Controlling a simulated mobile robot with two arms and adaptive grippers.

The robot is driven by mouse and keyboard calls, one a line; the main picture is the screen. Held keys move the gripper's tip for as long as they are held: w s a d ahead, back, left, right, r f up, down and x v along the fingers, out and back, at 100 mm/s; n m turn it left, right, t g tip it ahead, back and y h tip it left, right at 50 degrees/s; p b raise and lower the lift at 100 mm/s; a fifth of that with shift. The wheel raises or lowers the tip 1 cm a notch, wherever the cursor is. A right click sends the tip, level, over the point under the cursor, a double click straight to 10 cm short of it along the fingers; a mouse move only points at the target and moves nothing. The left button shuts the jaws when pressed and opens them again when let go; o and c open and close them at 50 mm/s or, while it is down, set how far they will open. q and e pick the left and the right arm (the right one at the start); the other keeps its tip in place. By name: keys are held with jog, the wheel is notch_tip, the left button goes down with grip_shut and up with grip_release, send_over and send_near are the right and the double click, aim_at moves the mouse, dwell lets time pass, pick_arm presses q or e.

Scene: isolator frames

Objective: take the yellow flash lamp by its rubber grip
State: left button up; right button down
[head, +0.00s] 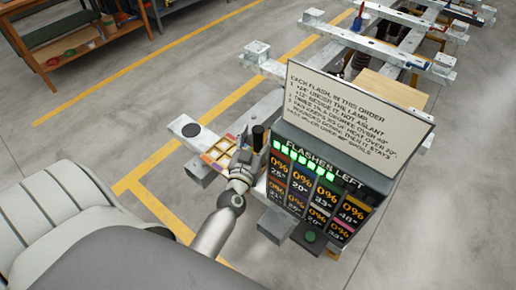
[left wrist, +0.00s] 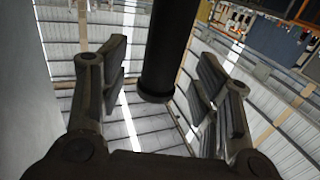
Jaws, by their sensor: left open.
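A black cylinder (head: 258,137) stands up beside my left gripper (head: 243,160) in the head view; it looks like the lamp's rubber grip. No clearly yellow lamp body shows, so I cannot confirm it. In the left wrist view the black cylinder (left wrist: 160,60) comes down from the top edge, its end between the spread fingers of my left gripper (left wrist: 165,85). Gaps show on both sides, and the fingers do not appear to touch it. My left gripper is open and empty. My right gripper is not in view.
A dark console (head: 320,185) with green lights and percentage panels stands close right of my left gripper, with an instruction board (head: 350,110) above it. A compartmented tray (head: 218,151) with orange-yellow pieces lies left of the gripper. Metal frames (head: 395,40) stretch behind; a wooden bench (head: 75,45) stands far left.

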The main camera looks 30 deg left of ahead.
pick_arm(q)
jog(key=shift+x, duration=0.9)
jog(key=shift+s, duration=0.1)
grip_shut()
jog(key=shift+r, duration=0.2)
